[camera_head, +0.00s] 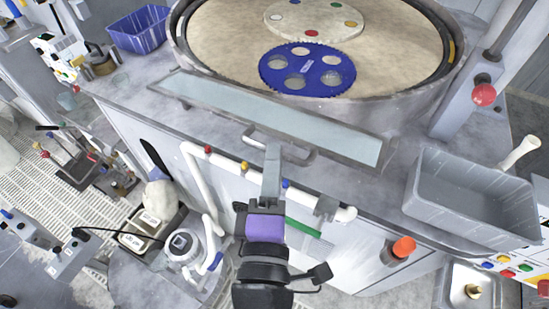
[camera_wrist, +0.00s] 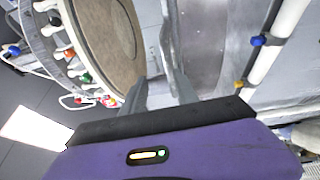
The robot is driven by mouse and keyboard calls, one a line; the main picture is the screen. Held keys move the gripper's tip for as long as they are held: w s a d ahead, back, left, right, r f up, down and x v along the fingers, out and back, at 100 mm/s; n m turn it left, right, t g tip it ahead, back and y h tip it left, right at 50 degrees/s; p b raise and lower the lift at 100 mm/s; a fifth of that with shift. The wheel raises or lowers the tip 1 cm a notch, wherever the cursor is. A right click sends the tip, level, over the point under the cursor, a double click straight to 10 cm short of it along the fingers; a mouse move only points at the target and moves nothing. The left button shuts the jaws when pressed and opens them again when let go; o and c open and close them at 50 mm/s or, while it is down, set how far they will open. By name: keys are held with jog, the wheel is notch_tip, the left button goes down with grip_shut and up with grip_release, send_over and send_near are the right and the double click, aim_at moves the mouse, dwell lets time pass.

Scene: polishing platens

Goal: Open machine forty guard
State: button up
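The guard (camera_head: 270,115) is a long, clear, grey-framed panel along the front rim of the large round platen machine. It looks lowered, lying at a slant. A grey bar handle (camera_head: 298,157) sticks out from its front edge. My gripper (camera_head: 273,150) has a purple body and grey fingers, and reaches up from below to the handle. In the head view the fingertips overlap the handle bar. In the wrist view the fingers (camera_wrist: 160,84) stand apart with a gap between them. I cannot tell whether they touch the handle.
A white pipe (camera_head: 200,170) with coloured fittings runs along the machine front beside my gripper. A grey bin (camera_head: 470,200) and a red knob (camera_head: 484,95) are at the right. A blue basket (camera_head: 140,30) stands at the back left. A blue carrier disc (camera_head: 307,70) lies on the platen.

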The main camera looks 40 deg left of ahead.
jog(key=b+v, duration=0.1)
jog(key=v, duration=0.8)
jog(key=shift+r+b, duration=0.3)
dwell(0.6)
dwell(0.8)
